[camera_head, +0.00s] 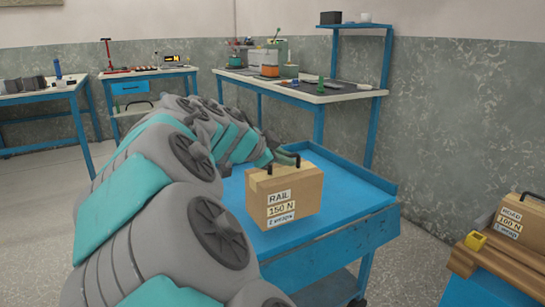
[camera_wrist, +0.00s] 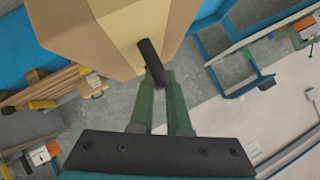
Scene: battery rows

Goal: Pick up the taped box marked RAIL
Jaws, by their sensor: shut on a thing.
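The brown box marked RAIL 150 N (camera_head: 303,188) is upright over the blue cart (camera_head: 345,228). Its front label faces the head camera, and a black handle is on top. I cannot tell whether the box's underside touches the cart.
A second labelled box, 100 N (camera_head: 520,222), stands at right by wooden planks (camera_head: 505,262) and a yellow block (camera_head: 475,240). A workbench (camera_head: 330,95) with tools and a shelf stands behind the cart. More benches (camera_head: 40,95) are at far left. The cart has a raised rim.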

